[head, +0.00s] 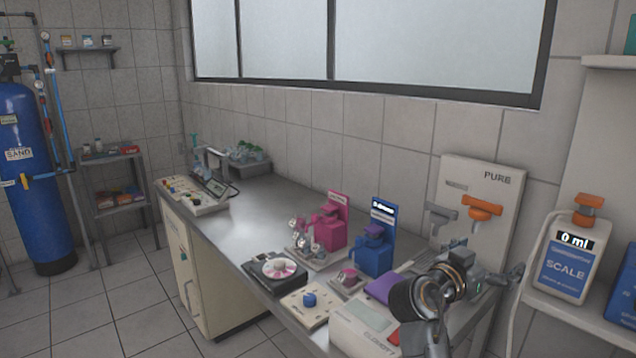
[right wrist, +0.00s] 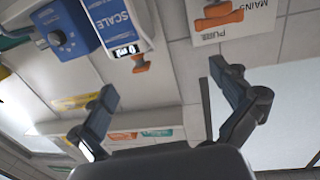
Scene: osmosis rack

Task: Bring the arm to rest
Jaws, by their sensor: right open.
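My right arm comes in at the lower right of the head view, over the near end of the bench. My right gripper (head: 512,278) points right there, in front of the wall near the white PURE panel (head: 470,182) and the SCALE unit (head: 562,265). In the right wrist view my right gripper (right wrist: 163,82) has its two fingers spread wide, with nothing between them. That view is tilted and shows the SCALE unit (right wrist: 118,25) and the PURE panel (right wrist: 236,22) beyond the fingers. My left gripper is not in view.
The grey bench (head: 262,200) carries a pink device (head: 328,232), a blue device (head: 374,255), a disc unit (head: 278,270) and a white button box (head: 304,304). A blue SAND tank (head: 22,190) stands at the far left. The floor (head: 110,305) left of the bench is clear.

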